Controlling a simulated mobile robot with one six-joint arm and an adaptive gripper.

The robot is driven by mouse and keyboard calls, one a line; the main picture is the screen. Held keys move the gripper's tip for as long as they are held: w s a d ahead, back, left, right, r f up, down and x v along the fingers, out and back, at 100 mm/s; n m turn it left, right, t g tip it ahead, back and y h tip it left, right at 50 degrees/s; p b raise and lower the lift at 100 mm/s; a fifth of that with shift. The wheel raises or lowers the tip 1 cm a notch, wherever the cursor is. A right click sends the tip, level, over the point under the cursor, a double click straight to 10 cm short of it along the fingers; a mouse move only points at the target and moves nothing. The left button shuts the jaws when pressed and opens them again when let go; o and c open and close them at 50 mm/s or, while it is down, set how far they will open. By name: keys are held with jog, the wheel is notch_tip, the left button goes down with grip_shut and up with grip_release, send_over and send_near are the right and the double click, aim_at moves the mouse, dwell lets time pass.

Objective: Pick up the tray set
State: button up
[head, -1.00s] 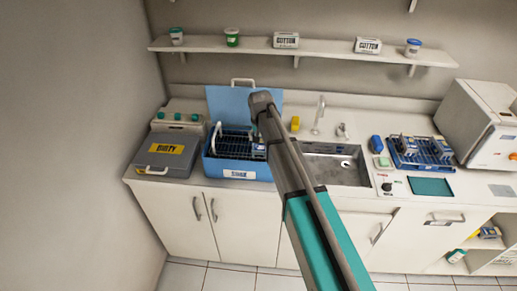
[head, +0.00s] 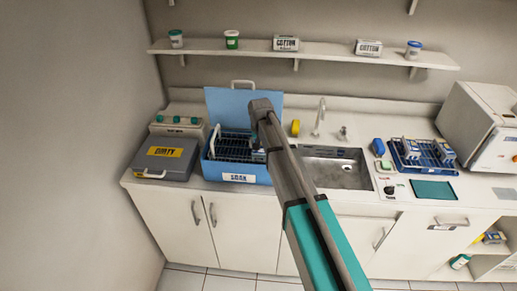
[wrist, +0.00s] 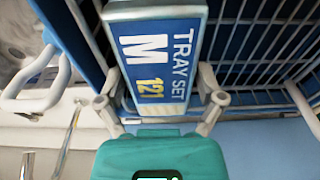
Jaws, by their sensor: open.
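The tray set (wrist: 152,60) is a blue block labelled "TRAY SET M 121" and fills the upper middle of the wrist view. My gripper (wrist: 160,104) is open, with one finger on each side of the tray set's near end. I cannot tell whether the fingers touch it. In the head view, my gripper (head: 258,143) reaches down into the blue bin labelled "SOAK" (head: 213,172). My own arm hides part of the bin there, and the tray set is too small to make out clearly.
A wire rack (wrist: 265,40) lies beside the tray set. A grey "DIRTY" box (head: 152,168) stands left of the bin. The sink (head: 335,168) is to the right. A blue rack with instruments (head: 422,155) stands farther right. A shelf (head: 330,55) runs above.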

jog(key=c, duration=1)
jog(key=shift+r, duration=0.2)
notch_tip(320, 180, up, 2)
jog(key=shift+p, duration=1.2)
jog(key=s+r+p, duration=0.1)
jog(key=r+p, duration=0.1)
jog(key=s+d+r+p, duration=0.1)
jog(key=s+r+p, duration=0.1)
jog(key=r+p, duration=0.1)
jog(key=s+d+r+p, duration=0.1)
jog(key=s+r+p, duration=0.1)
jog(key=shift+s+r+p, duration=0.15)
jog(key=shift+r+p, duration=0.15)
jog(key=s+d+r+p, duration=0.1)
jog(key=s, duration=0.1)
jog(key=s+r+p, duration=0.1)
jog(key=s, duration=0.2)
jog(key=s+d+r+p, duration=0.1)
jog(key=s, duration=0.2)
jog(key=shift+d, duration=0.35)
jog(key=shift+w, duration=0.1)
